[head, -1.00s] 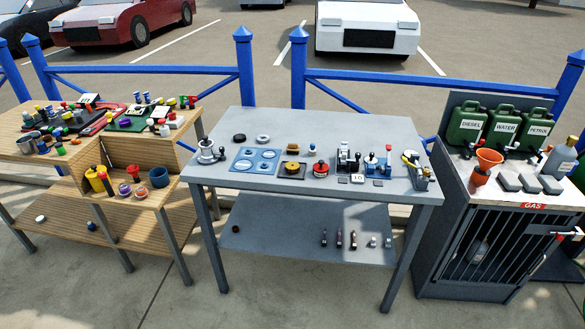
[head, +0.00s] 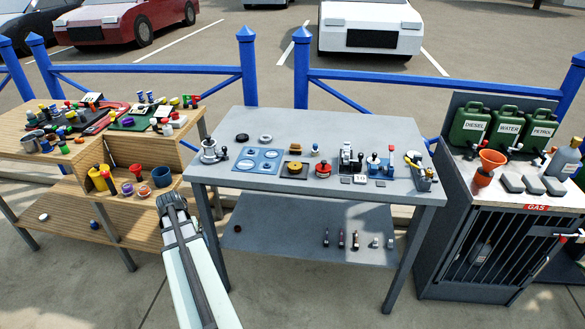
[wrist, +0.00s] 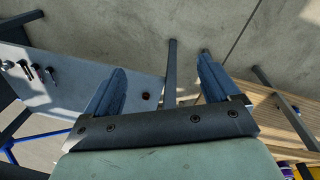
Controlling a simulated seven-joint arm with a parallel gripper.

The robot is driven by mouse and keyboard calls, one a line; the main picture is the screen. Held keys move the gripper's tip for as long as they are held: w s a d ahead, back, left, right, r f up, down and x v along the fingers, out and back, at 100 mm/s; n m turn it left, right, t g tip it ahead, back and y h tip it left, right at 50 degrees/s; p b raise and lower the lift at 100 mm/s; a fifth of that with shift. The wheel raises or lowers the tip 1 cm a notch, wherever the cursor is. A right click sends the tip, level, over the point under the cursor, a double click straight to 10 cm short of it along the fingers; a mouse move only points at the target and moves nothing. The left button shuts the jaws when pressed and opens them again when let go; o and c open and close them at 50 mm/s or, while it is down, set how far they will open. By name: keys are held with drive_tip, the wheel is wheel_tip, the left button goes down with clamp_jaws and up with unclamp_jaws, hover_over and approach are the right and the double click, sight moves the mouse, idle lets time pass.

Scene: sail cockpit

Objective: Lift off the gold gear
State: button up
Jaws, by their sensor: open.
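The gold gear (head: 294,167) lies flat on a dark square plate (head: 283,175) near the middle of the grey table (head: 225,178) in the head view. My gripper (head: 171,197) is in front of the table's left leg, to the left of and nearer than the gear, apart from it. In the wrist view my gripper (wrist: 162,66) has its two fingers spread with nothing between them. The gear does not show in the wrist view.
Beside the gear are a blue tray with round recesses (head: 244,160), a red-topped round part (head: 323,170) and a small tan-and-blue piece (head: 315,150). Left stands a wooden bench (head: 150,215), right a gas cabinet (head: 490,240).

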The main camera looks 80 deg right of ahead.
drive_tip(key=s+d+r+m+h, duration=0.1)
drive_tip(key=s+d+r+m, duration=0.3)
drive_tip(key=s+d+r, duration=0.85)
drive_tip(key=m+h, duration=0.2)
drive_tip(key=m, duration=0.3)
approach(295, 166)
wheel_tip(295, 166, down, 3)
drive_tip(key=shift+s+d+r+g, duration=0.1)
drive_tip(key=shift+d+g, duration=0.05)
drive_tip(key=shift+g, duration=0.15)
drive_tip(key=shift+w+d+x, duration=0.1)
drive_tip(key=shift+d+x, duration=0.1)
drive_tip(key=shift+x, duration=1.15)
drive_tip(key=shift+w+d+x, duration=0.15)
drive_tip(key=shift+x, duration=1.15)
drive_tip(key=shift+c, duration=0.5)
drive_tip(key=c, duration=1.2)
drive_tip(key=shift+o, duration=0.2)
drive_tip(key=shift+r, duration=0.15)
